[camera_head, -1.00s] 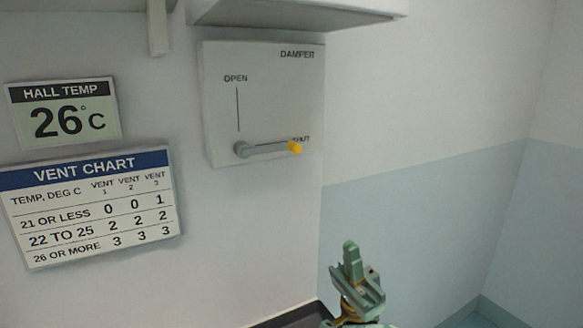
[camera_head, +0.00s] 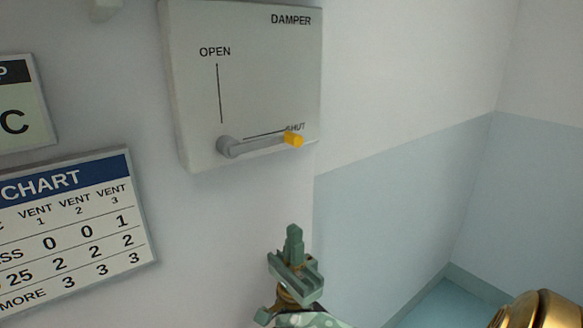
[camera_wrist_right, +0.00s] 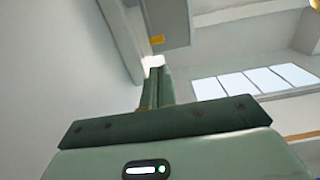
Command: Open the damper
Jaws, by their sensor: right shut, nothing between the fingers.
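The damper panel (camera_head: 250,85) is a pale grey plate on the wall, marked OPEN at upper left and SHUT at right. Its grey lever (camera_head: 255,147) lies nearly level from the pivot toward SHUT, with a yellow knob (camera_head: 293,140) at its end. My right gripper (camera_head: 293,232) is shut and empty, below the knob and apart from it, fingers pointing up. In the right wrist view the closed fingers (camera_wrist_right: 152,75) point toward a small yellow patch, likely the knob (camera_wrist_right: 157,40), at the lower edge of a grey box. My left gripper is not in view.
A vent chart (camera_head: 70,225) hangs on the wall at left, with a cut-off hall temperature sign (camera_head: 22,112) above it. A bright window (camera_wrist_right: 255,82) shows in the right wrist view.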

